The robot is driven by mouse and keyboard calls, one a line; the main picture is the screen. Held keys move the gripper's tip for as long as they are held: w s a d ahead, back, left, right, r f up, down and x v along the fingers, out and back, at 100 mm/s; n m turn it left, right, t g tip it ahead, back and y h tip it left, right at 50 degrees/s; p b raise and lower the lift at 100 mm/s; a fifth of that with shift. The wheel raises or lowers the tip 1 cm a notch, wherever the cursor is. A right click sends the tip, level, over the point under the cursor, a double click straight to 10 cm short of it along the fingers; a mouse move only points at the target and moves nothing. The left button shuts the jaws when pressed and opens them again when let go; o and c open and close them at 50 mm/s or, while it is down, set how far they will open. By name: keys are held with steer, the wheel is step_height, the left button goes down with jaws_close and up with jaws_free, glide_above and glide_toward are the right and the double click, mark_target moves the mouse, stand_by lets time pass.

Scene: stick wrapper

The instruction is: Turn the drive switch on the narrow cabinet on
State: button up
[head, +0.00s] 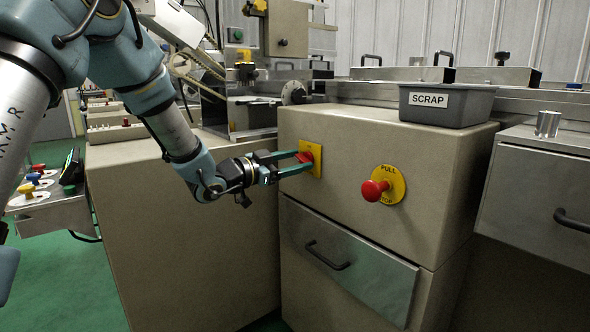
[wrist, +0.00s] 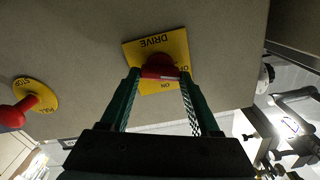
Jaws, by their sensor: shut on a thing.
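The drive switch is a red knob (head: 306,157) on a yellow plate (head: 316,147), on the front of the narrow cabinet (head: 345,135). In the wrist view the plate (wrist: 136,54) reads DRIVE, OFF and ON upside down, and the red knob (wrist: 160,63) sits between my two green fingers. My gripper (head: 300,163) reaches in from the left and is shut on the knob; its fingertips also show in the wrist view (wrist: 160,76). The fingers partly cover the plate's lettering. I cannot tell which mark the knob points to.
A red emergency stop button (head: 374,190) on a round yellow plate is right of the switch. A grey SCRAP bin (head: 446,106) stands on the cabinet top. A drawer (head: 345,262) with a dark handle is below. The space before the cabinet is free.

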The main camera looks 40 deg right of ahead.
steer(key=m+b, duration=0.3)
steer(key=m, duration=0.1)
steer(key=shift+f+b, duration=0.25)
steer(key=shift+b, duration=0.05)
steer(key=m+b, duration=1)
steer(key=b, duration=0.1)
steer(key=shift+s, duration=0.1)
steer(key=o, duration=1.4)
steer(key=shift+c, duration=0.2)
steer(key=shift+r, duration=0.1)
